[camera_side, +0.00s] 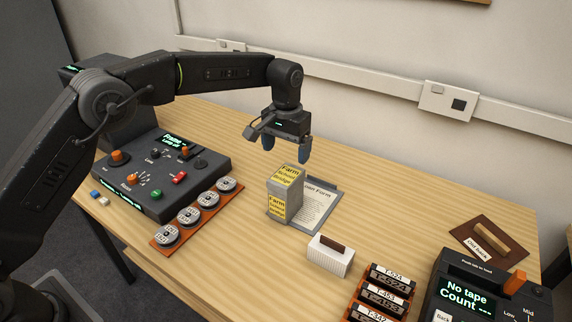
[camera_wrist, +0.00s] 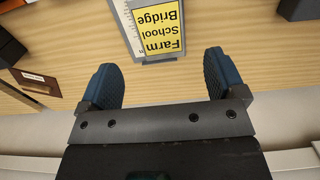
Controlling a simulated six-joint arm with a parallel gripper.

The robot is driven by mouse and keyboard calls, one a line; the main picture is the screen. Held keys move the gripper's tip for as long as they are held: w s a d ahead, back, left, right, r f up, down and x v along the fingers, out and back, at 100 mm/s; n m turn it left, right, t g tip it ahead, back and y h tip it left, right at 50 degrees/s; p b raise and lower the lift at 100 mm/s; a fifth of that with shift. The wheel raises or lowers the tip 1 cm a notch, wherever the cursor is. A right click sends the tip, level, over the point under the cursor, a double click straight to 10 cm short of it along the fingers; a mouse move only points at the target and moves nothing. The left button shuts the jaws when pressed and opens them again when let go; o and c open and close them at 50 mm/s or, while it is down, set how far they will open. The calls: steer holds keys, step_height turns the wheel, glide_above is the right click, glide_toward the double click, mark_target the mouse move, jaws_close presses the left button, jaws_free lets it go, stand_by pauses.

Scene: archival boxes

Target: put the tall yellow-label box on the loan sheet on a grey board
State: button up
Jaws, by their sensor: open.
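The tall grey box (camera_side: 282,205) with yellow labels reading "Farm School Bridge" stands upright in the side view. Its yellow top label (camera_wrist: 161,30) shows at the top of the wrist view. The loan sheet (camera_side: 317,200), a white printed form, lies on a grey board (camera_side: 333,207) right behind and to the right of the box. The box hides part of both, and I cannot tell whether its base is on the board or beside it. My gripper (camera_side: 287,152) is open and empty, above and behind the box; its blue fingertips (camera_wrist: 160,62) are apart in the wrist view.
A white ribbed block with a brown top (camera_side: 330,258) stands in front. A rack of labelled tapes (camera_side: 383,297) and a "No tape" machine (camera_side: 470,295) are at the lower right. A control console (camera_side: 155,170) and a reel tray (camera_side: 197,212) are left. Table behind the board is clear.

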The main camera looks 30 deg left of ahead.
steer(key=s+a+r+t, duration=0.1)
steer(key=s+a+r, duration=0.2)
steer(key=s+r, duration=0.4)
steer(key=s+a+r+t, duration=0.1)
steer(key=s+a+r, duration=0.2)
steer(key=s+r, duration=0.4)
steer(key=s+a+f+t, duration=0.1)
steer(key=s+a, duration=0.1)
steer(key=s, duration=0.9)
steer(key=s+a+f+t, duration=0.2)
steer(key=s+a, duration=0.1)
steer(key=s, duration=0.7)
steer(key=shift+s+f+t, duration=0.2)
steer(key=shift+s+t, duration=0.1)
steer(key=shift+s, duration=0.05)
